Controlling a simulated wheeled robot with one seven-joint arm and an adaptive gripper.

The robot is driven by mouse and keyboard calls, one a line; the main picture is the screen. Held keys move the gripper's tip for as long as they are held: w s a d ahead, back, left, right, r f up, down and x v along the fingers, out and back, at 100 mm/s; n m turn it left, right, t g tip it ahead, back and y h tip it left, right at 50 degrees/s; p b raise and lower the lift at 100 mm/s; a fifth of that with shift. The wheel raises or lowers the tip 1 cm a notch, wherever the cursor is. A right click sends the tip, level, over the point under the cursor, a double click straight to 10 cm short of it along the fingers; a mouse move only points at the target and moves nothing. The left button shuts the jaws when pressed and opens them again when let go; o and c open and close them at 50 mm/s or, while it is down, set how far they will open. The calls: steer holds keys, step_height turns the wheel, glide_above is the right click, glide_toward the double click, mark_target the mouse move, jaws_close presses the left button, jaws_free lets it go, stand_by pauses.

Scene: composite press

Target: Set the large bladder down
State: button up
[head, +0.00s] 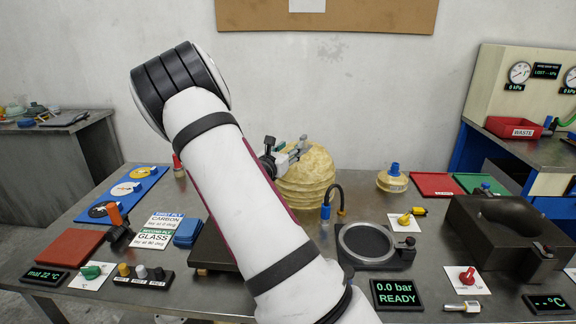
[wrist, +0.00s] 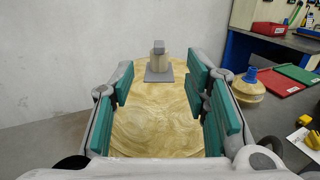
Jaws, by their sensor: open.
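The large bladder (head: 312,182) is a pale yellow, ribbed, rounded body near the back of the table, upright behind my arm. Its lower left is hidden by my arm, and it appears to rest on the table. In the wrist view the large bladder (wrist: 155,128) fills the space below and between my fingers, with a grey plate and block (wrist: 159,66) on its far side. My gripper (head: 284,155) is at the bladder's upper left in the head view. The teal finger pads of my gripper (wrist: 160,98) are spread wide; whether either touches the bladder is unclear.
A small bladder with a blue cap (head: 392,180) stands to the right. A ring-shaped fixture (head: 402,257) and a dark mould block (head: 515,245) are in front and right. Red (head: 436,185) and green mats lie at the back right.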

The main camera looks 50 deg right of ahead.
steer(key=s+a+r+m+g+y, duration=0.3)
steer(key=s+a+m, duration=0.35)
steer(key=s, duration=0.25)
steer(key=s+a+r+m+g+y, duration=0.3)
steer(key=s+a+r+m+g, duration=0.15)
steer(key=s+m, duration=0.45)
steer(key=s+a+m+t+y, duration=0.1)
steer(key=s+a, duration=0.4)
steer(key=a, duration=0.5)
steer(key=s+a+m+t+y, duration=0.2)
steer(key=s+a+y, duration=0.4)
steer(key=a, duration=0.4)
steer(key=s+a+f+m+t+y, duration=0.1)
steer(key=s+a+m+t+y, duration=0.1)
steer(key=a, duration=0.7)
steer(key=s+m+y, duration=0.1)
steer(key=s+y, duration=0.1)
steer(key=s, duration=0.1)
steer(key=shift+s+a, duration=0.35)
steer(key=shift+a, duration=0.05)
